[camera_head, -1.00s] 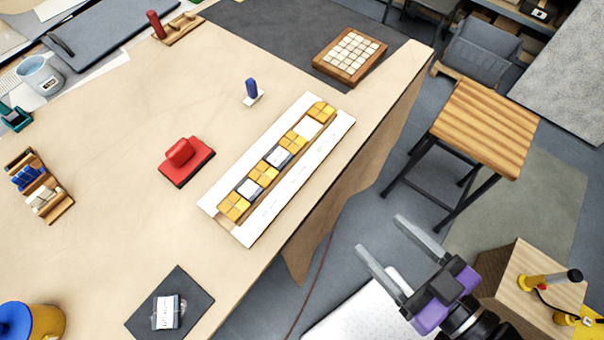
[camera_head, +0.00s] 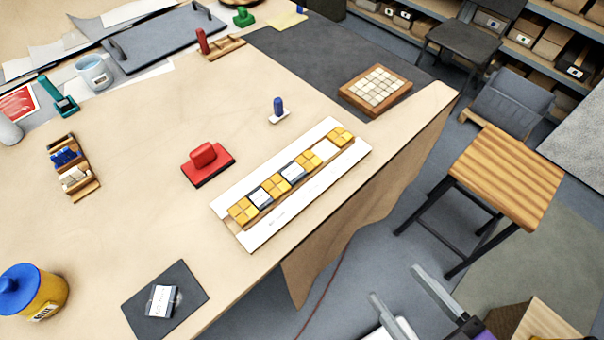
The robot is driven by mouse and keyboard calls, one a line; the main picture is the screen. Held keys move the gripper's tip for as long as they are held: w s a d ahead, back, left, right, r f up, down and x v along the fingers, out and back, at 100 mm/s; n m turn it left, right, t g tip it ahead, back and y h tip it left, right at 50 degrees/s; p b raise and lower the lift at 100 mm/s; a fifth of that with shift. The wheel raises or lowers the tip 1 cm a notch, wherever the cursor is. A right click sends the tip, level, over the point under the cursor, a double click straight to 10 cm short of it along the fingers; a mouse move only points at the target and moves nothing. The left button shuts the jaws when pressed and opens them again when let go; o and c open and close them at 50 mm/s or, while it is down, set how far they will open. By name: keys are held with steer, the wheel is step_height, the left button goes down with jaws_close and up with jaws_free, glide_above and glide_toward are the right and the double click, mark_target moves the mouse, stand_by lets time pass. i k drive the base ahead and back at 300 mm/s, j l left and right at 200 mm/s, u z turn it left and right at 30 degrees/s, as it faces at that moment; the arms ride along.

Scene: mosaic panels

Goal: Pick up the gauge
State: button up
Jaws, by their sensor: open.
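No thing here is clearly marked as the gauge. A small upright blue peg on a white foot (camera_head: 279,110) stands on the table behind the panel strip and may be it. A red block with a raised grip on a dark base (camera_head: 207,163) lies to its left. The long white panel strip (camera_head: 262,236) holds yellow, white and dark tiles in a row. My gripper (camera_head: 395,283) is open and empty at the bottom right, beyond the table's edge and well apart from these things. Its rear part is cut off by the picture's lower edge.
The table (camera_head: 130,220) bears a tile tray (camera_head: 375,90), a wooden rack (camera_head: 73,168), a blue-lidded yellow jar (camera_head: 33,292), a mug (camera_head: 95,73) and a dark pad (camera_head: 190,300) with a small packet. A wooden stool (camera_head: 508,176) stands right of the table.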

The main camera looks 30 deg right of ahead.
mark_target(281, 113)
steer(key=i+j+z, duration=0.25)
steer(key=j, duration=0.25)
steer(key=j+z, duration=0.2)
steer(key=j, duration=0.25)
steer(key=i+j+z, duration=0.1)
steer(key=j+z, duration=0.15)
steer(key=j, duration=0.3)
